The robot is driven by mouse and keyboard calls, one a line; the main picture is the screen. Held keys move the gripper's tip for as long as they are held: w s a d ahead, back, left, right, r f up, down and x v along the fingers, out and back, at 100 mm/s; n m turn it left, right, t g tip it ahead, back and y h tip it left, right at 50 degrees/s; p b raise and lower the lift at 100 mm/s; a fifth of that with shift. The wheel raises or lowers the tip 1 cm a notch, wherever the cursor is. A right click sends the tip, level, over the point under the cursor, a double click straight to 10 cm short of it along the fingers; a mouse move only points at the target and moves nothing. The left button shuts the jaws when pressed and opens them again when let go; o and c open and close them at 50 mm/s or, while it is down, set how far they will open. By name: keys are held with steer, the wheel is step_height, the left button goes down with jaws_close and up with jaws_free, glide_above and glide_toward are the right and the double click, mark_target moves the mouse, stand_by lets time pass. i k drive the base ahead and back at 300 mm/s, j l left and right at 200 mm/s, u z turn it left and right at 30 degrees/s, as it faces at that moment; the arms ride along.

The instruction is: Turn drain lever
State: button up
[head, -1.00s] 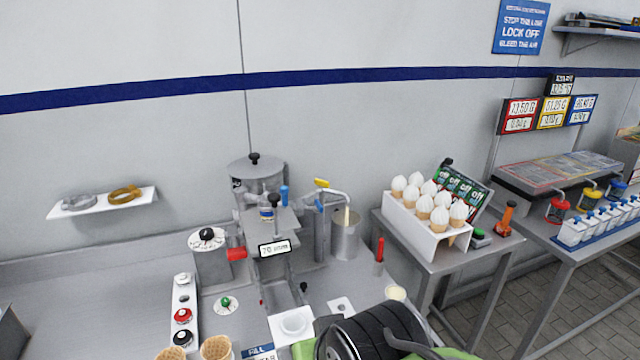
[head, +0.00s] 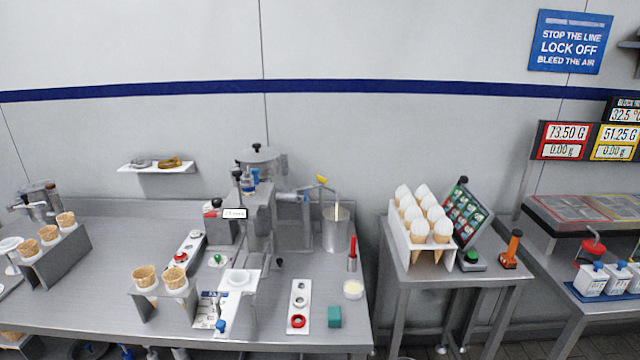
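A filling machine with a steel hopper (head: 262,165) stands against the wall on the steel bench. A small yellow lever (head: 322,180) sits on top of a pipe at the machine's right side. The pipe's spout hangs over a steel pot (head: 335,230), and a pale stream or rod shows below it. A blue part (head: 306,198) shows on the pipe left of the pot. No lever bears a readable drain label, so I cannot tell for certain which is the drain lever. My gripper is not in view.
A red-handled tool (head: 352,252) stands upright right of the pot. A white button strip (head: 300,305), a teal block (head: 334,316) and a cream-coloured cup (head: 353,289) lie in front. A cone rack (head: 408,243) stands on the right table, beyond a gap.

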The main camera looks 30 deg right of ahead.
mark_target(322, 180)
steer(key=l+u, duration=0.25)
steer(key=l, duration=0.25)
steer(key=k+l+u, duration=0.25)
steer(key=l, duration=0.2)
steer(key=l+u, duration=0.3)
steer(key=l, duration=0.15)
steer(key=i+l+u, duration=0.1)
steer(key=l+u, duration=0.2)
steer(key=l, duration=0.3)
steer(key=l+u, duration=0.3)
steer(key=l, duration=0.3)
